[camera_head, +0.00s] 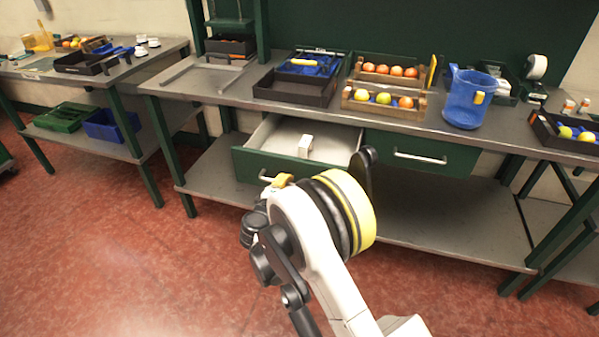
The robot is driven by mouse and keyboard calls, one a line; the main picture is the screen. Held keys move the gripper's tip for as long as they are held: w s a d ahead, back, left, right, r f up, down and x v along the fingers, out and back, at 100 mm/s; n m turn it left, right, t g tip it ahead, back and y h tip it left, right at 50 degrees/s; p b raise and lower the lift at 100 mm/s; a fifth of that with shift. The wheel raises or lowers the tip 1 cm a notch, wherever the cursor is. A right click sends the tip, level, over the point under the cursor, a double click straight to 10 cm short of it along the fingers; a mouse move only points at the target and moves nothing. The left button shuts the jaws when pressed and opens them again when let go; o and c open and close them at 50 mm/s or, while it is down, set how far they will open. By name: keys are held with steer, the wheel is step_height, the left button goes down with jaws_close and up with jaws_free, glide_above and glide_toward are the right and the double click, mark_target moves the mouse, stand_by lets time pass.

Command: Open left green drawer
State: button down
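The left green drawer (246,164) hangs under the middle workbench and is pulled out, with its pale grey inside showing. A small white box (305,146) stands inside it. The left end of its light handle (265,178) shows; my arm hides the rest of the handle and part of the drawer's front. My white arm, with a yellow and black ring joint, rises in front of the drawer. I cannot make out my gripper's fingers, so whether they touch the handle is hidden.
The right green drawer (421,157) is shut. Crates of fruit (383,109), a dark empty tray (294,91) and a blue jug (466,98) stand on the workbench (222,90). A lower shelf (440,222) runs beneath. Red floor is clear at the left.

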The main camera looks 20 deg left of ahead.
steer(key=c, duration=2.1)
jaws_free()
steer(key=shift+s+r, duration=0.1)
steer(key=shift+s, duration=0.35)
steer(key=o, duration=0.6)
steer(key=shift+o, duration=0.2)
steer(key=v, duration=1.2)
